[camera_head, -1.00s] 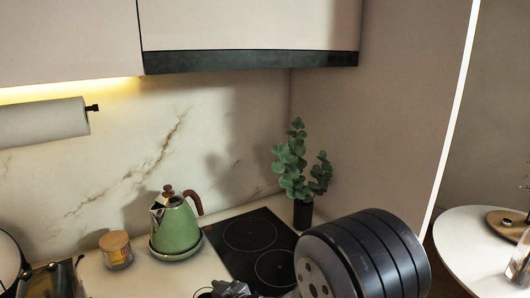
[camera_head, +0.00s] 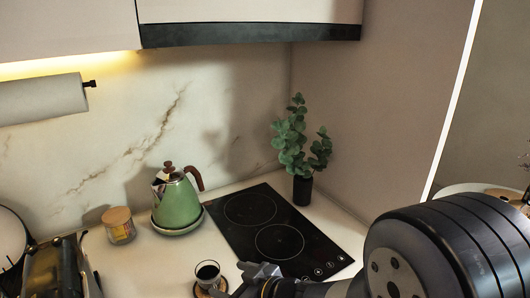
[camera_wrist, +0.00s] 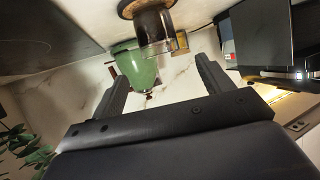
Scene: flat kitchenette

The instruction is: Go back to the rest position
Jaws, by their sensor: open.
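My gripper (camera_head: 250,280) is at the bottom of the head view, just right of a small glass of dark liquid (camera_head: 207,271). The glass stands on a round wooden coaster (camera_head: 201,291) on the counter. In the wrist view, which shows the scene upside down, my gripper (camera_wrist: 161,70) has its two fingers spread with nothing held between them. The glass (camera_wrist: 154,27) and its coaster (camera_wrist: 131,8) show beyond the fingertips, apart from them. The green kettle (camera_wrist: 134,72) also shows there.
The green kettle (camera_head: 178,205) sits on its base left of the black cooktop (camera_head: 265,222). A lidded jar (camera_head: 119,226) and a toaster (camera_head: 55,268) stand further left. A potted plant (camera_head: 303,186) is behind the cooktop. Upper cabinets (camera_head: 250,35) overhang the counter.

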